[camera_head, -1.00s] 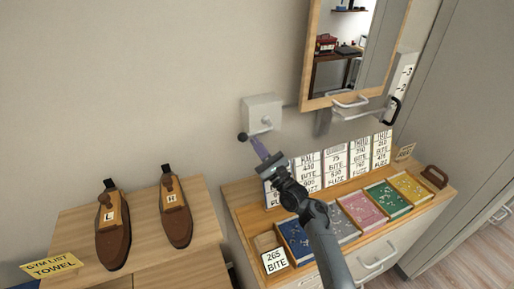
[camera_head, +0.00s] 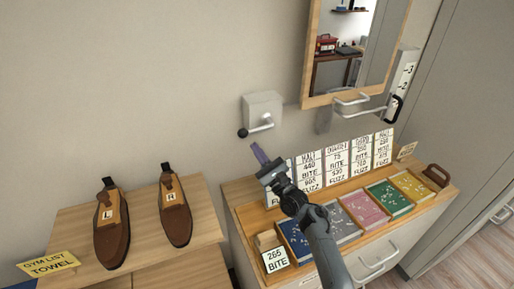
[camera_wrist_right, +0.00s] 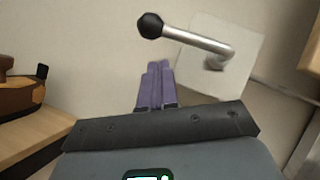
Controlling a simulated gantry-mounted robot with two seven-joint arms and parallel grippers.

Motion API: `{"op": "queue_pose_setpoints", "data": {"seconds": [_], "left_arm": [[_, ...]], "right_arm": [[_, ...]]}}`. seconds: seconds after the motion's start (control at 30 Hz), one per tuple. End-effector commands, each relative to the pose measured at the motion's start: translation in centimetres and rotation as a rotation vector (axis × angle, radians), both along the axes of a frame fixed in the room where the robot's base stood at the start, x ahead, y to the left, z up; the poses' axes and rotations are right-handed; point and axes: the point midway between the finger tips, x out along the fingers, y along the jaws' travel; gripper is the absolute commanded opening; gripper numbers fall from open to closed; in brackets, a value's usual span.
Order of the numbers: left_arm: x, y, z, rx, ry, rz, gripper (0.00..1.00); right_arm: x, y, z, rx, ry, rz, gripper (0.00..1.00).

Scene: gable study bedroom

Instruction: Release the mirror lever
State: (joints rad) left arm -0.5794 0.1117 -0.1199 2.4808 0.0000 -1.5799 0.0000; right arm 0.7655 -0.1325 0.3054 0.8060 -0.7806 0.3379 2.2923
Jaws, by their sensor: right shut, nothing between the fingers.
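The mirror lever (camera_head: 258,128) is a short metal arm with a black ball knob, set on a pale square wall box (camera_head: 262,106). The lever (camera_wrist_right: 195,41) and its box (camera_wrist_right: 232,62) also show in the right wrist view, knob to the upper left. My right gripper (camera_head: 257,150) has its purple fingers together, empty, just below the lever and apart from it. In the right wrist view its fingers (camera_wrist_right: 156,85) point up below the knob, with wall showing between. The wood-framed mirror (camera_head: 350,60) hangs to the right of the box. My left gripper is not in view.
A wooden dresser (camera_head: 240,196) below holds colored trays and upright price cards (camera_head: 336,165). A pair of brown shoes (camera_head: 176,210) stands on a lower wooden unit at left. A metal rail (camera_head: 360,106) projects below the mirror. Wall left of the box is clear.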

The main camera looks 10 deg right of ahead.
Motion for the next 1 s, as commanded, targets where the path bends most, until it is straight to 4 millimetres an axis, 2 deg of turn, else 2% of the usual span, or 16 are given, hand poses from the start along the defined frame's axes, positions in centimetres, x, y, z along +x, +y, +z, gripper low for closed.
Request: {"op": "queue_pose_setpoints", "data": {"seconds": [0.03,0.1,0.3,0.5,0.7,1.0], "left_arm": [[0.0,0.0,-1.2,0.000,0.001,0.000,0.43],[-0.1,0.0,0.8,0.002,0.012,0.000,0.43],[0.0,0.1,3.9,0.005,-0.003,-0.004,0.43],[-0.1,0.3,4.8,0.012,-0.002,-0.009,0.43],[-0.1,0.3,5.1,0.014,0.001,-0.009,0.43],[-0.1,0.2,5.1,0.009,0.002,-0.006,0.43]], "right_arm": [[-0.1,-0.2,-1.7,-0.001,0.003,-0.001,0.00],[-1.2,-0.5,-1.2,0.000,0.004,-0.003,0.00],[-4.4,-1.3,-3.4,0.000,0.005,-0.003,0.00],[-6.8,-1.9,-5.4,0.001,0.002,-0.003,0.00],[-8.0,-2.2,-6.3,0.000,0.000,-0.004,0.00],[-8.2,-2.2,-6.5,0.000,-0.001,-0.004,0.00]]}}
